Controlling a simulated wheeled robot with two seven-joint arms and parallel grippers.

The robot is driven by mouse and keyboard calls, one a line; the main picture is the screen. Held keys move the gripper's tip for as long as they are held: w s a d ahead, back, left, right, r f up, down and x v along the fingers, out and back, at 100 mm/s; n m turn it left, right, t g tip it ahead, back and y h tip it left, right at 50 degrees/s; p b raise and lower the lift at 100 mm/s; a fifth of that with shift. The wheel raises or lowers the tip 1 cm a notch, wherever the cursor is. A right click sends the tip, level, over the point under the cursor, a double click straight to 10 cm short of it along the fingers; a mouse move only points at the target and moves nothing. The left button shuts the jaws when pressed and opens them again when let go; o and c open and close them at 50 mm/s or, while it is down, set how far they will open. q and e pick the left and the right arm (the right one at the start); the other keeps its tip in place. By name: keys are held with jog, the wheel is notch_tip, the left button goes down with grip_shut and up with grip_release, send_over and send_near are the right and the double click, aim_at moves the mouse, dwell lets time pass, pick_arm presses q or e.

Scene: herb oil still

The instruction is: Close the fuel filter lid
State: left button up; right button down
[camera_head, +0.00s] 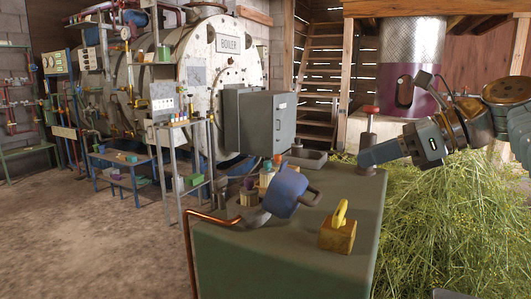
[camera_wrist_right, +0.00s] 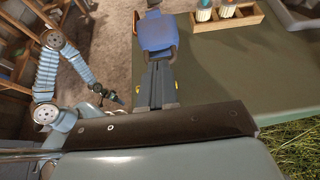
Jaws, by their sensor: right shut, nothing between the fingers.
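The fuel filter appears to be the blue rounded part (camera_head: 287,188) on the green cabinet top (camera_head: 280,245). It stands tilted up, with a dark handle loop on its right side and a grey base below. It also shows as a blue shape (camera_wrist_right: 157,34) just beyond the fingertips in the right wrist view. I cannot tell which portion is lid. My right gripper (camera_head: 366,163) is shut and empty, apart from the blue part and to its right, above the cabinet's far right side. Its shut fingers (camera_wrist_right: 157,66) show in the wrist view. A dark tip (camera_wrist_right: 114,98), likely my left gripper, is too small to read.
A yellow block with a handle (camera_head: 338,233) stands at the cabinet's front right. A red-topped post (camera_head: 369,125) rises behind my right gripper. A wooden rack with bottles (camera_wrist_right: 229,19) sits behind the blue part. A copper pipe (camera_head: 190,235) curves down the left edge.

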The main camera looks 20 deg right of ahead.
aim_at(285, 167)
jog(key=b+x, duration=0.1)
jog(key=x, duration=0.3)
jog(key=b+x, duration=0.1)
jog(key=x, duration=0.4)
jog(key=shift+w+a, duration=0.1)
jog(key=shift+a, duration=0.3)
jog(key=shift+w+a+r+p, duration=0.2)
jog(key=shift+w+a+r, duration=0.15)
jog(key=shift+w+a, duration=0.4)
jog(key=shift+w+a+r+p, duration=0.2)
jog(key=shift+w+a+r, duration=0.15)
jog(key=shift+w+a, duration=0.35)
jog(key=shift+w+d, duration=0.15)
